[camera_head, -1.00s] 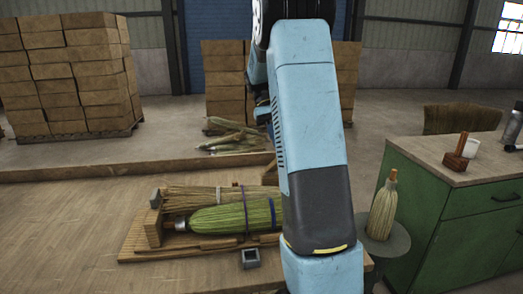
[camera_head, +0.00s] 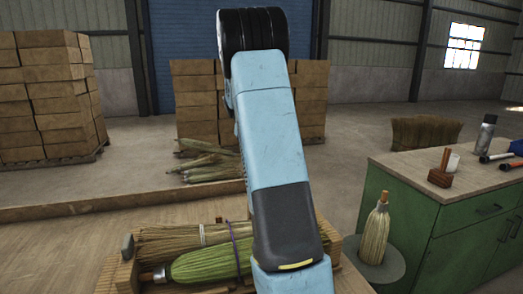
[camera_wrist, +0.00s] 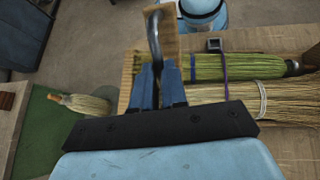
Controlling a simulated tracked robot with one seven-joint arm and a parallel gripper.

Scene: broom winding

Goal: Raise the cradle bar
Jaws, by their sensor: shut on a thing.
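In the wrist view my gripper (camera_wrist: 160,82) has its blue fingers shut on a dark, curved metal bar (camera_wrist: 154,40), which looks like the cradle bar. The bar rises past the fingertips beside a wooden block (camera_wrist: 168,32). The wooden cradle (camera_head: 127,275) holds a green broom head (camera_head: 205,263) and a straw-coloured one (camera_head: 180,242) side by side. The green one (camera_wrist: 235,67) and the straw one (camera_wrist: 240,102) also show right of my gripper in the wrist view.
A green cabinet (camera_head: 420,222) with tools on top stands at the right. A small broom (camera_head: 376,232) stands on a round stool (camera_head: 385,266) beside it. Cardboard boxes (camera_head: 45,95) and loose straw bundles (camera_head: 210,165) lie behind. A small square metal socket (camera_wrist: 214,44) sits near the green broom.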

